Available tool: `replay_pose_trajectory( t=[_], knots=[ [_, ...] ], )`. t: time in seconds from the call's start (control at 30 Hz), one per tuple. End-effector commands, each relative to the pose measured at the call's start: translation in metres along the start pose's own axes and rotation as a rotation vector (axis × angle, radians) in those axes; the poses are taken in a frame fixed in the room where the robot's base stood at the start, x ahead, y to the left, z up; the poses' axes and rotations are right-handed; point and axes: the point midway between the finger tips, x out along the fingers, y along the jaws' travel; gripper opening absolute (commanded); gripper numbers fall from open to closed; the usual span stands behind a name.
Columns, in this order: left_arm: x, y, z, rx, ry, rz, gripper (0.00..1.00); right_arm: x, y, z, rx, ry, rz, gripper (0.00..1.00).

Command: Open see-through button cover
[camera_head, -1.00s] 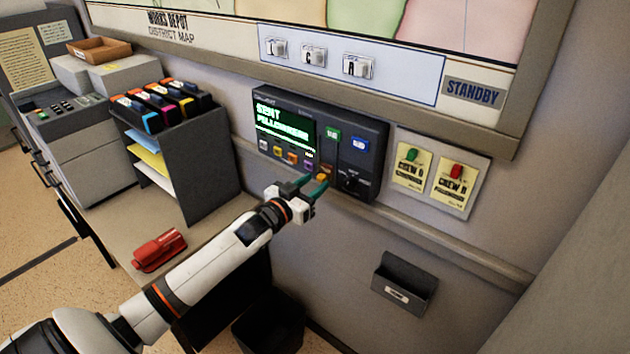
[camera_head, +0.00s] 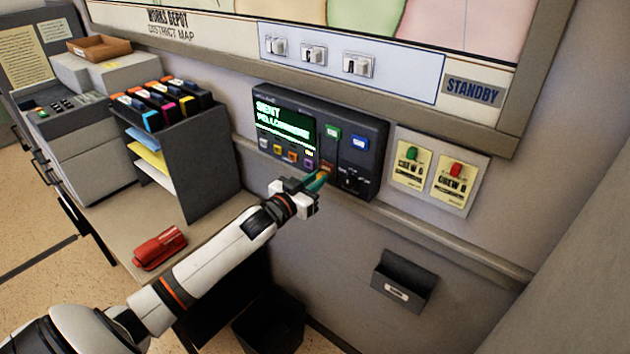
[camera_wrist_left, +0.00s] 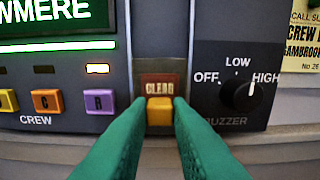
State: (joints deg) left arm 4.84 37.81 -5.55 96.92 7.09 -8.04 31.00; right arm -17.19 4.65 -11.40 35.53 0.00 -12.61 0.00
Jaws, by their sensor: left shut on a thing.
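The dark wall console (camera_head: 345,135) holds a small amber-brown button cover (camera_wrist_left: 159,82) at its lower middle, with partly legible lettering showing through it. A yellow tab (camera_wrist_left: 159,105) sits at its lower edge. My left gripper (camera_head: 319,181) is at the console's lower edge. In the left wrist view its green fingers (camera_wrist_left: 160,118) are closed on the yellow tab from both sides. The cover appears down over its button; how far it is tilted I cannot tell. My right gripper is not in view.
A buzzer knob (camera_wrist_left: 248,94) is close to the right of the cover. Coloured crew buttons (camera_wrist_left: 48,102) are to the left. A wall rail (camera_head: 400,222) runs below the console. A red stapler-like object (camera_head: 159,248) lies on the desk at left.

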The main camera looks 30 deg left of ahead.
Motion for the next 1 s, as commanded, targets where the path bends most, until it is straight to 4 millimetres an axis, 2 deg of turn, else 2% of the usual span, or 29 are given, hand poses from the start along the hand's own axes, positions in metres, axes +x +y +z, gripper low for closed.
replay_pose_trajectory(
  t=[0.4,0.77,0.8,0.9,1.0],
  knots=[
    [0.000,0.000,0.054,-0.001,0.000,0.001,0.00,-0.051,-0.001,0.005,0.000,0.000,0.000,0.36],
    [0.000,0.000,0.056,0.000,0.000,0.000,0.00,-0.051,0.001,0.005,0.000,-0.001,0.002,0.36],
    [0.000,0.000,0.056,0.000,0.000,0.000,0.21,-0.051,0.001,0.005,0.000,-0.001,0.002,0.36],
    [0.000,0.000,0.056,0.000,0.000,0.000,0.38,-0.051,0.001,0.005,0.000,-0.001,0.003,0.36],
    [0.000,0.000,0.056,0.000,0.000,0.000,0.40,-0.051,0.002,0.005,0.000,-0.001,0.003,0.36]
  ],
)
